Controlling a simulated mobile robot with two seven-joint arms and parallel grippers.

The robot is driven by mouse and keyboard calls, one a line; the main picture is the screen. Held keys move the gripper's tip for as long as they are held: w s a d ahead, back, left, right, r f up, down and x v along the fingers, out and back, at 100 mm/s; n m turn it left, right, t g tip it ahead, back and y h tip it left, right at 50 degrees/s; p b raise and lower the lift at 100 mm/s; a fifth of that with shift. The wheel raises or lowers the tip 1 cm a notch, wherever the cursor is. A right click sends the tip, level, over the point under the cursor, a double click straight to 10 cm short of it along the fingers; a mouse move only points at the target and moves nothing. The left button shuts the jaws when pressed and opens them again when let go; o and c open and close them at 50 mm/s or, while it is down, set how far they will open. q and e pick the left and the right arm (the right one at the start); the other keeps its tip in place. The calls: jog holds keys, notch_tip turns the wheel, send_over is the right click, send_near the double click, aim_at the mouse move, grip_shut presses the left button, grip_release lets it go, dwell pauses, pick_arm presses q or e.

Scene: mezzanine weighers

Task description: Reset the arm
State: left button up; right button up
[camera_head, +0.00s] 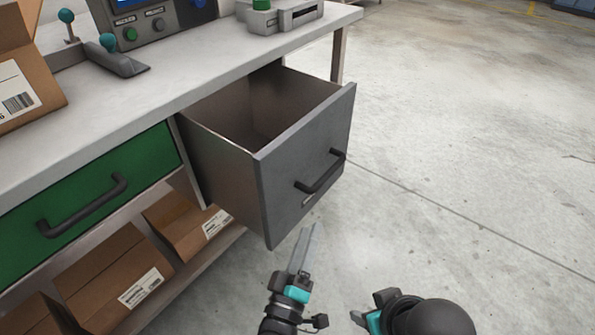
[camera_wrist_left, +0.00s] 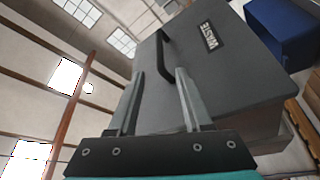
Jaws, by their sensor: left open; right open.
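The grey drawer (camera_head: 300,165) stands pulled open from the bench, empty where its inside shows. Its dark handle (camera_head: 322,172) is on the front face. My left gripper (camera_head: 311,232) is below the handle, near the drawer front's lower edge. In the left wrist view my left gripper (camera_wrist_left: 158,78) has its fingers spread with nothing between them. The handle (camera_wrist_left: 168,58) and the WASTE label (camera_wrist_left: 209,37) on the drawer front appear beyond the fingertips there. My right gripper (camera_head: 358,317) is low in the head view, partly cut off, holding nothing that I can see.
A green drawer (camera_head: 85,200) is shut to the left. The bench top (camera_head: 150,95) holds a control box (camera_head: 160,18), a lever unit (camera_head: 115,60) and a carton (camera_head: 25,75). Cartons (camera_head: 115,275) sit on the shelf below. The floor to the right is clear.

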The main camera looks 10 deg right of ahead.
pick_arm(q)
jog(key=s+a+f+m+g+y, duration=0.35)
jog(key=a+m+g, duration=0.25)
jog(key=a+g, duration=0.25)
jog(key=s+a+r+m+g+y, duration=0.25)
jog(key=s+a+g+y, duration=0.25)
jog(key=s+a, duration=0.8)
notch_tip(320, 180, down, 15)
jog(key=a+g+p, duration=0.2)
jog(key=a+p, duration=0.1)
jog(key=p, duration=0.5)
pick_arm(e)
notch_tip(320, 180, down, 15)
jog(key=s+d+g, duration=0.1)
jog(key=d+g, duration=0.1)
pick_arm(q)
jog(key=s+a+f+p, duration=0.5)
jog(key=s+f+p, duration=0.1)
jog(key=s, duration=0.6)
jog(key=shift+s+a+f+y+p, duration=0.15)
jog(key=shift+a+f+y+p, duration=0.05)
jog(key=shift+f+y+p, duration=0.2)
pick_arm(e)
jog(key=s+d+f, duration=0.3)
jog(key=s, duration=0.3)
jog(key=s+d+f+h, duration=0.1)
jog(key=s+d+f, duration=0.2)
jog(key=s, duration=0.4)
jog(key=shift+f+g, duration=0.3)
